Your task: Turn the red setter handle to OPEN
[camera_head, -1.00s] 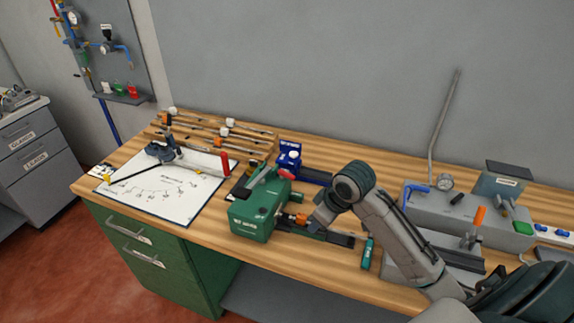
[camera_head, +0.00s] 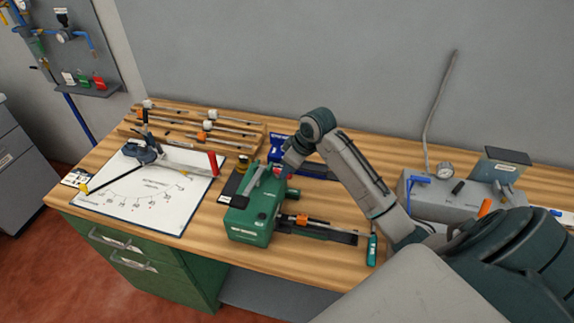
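A green machine (camera_head: 250,218) with a pale label and a grey bar on top stands near the bench middle. A small red part (camera_head: 279,170) shows at its back, beside a blue device (camera_head: 278,147); I take it for the red setter handle, mostly hidden by my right gripper. My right gripper (camera_head: 287,163) points down at that red part; contact and finger opening cannot be made out. A separate upright red handle (camera_head: 212,163) stands on a grey bar by the drawing sheet. My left gripper is out of view. No OPEN marking is readable.
An orange part (camera_head: 302,219) sits on the black rail right of the green machine. A teal tool (camera_head: 372,248) lies nearby. A rack of rods (camera_head: 195,130) is at the back left, a grey gauge unit (camera_head: 430,197) at the right. The front bench edge is clear.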

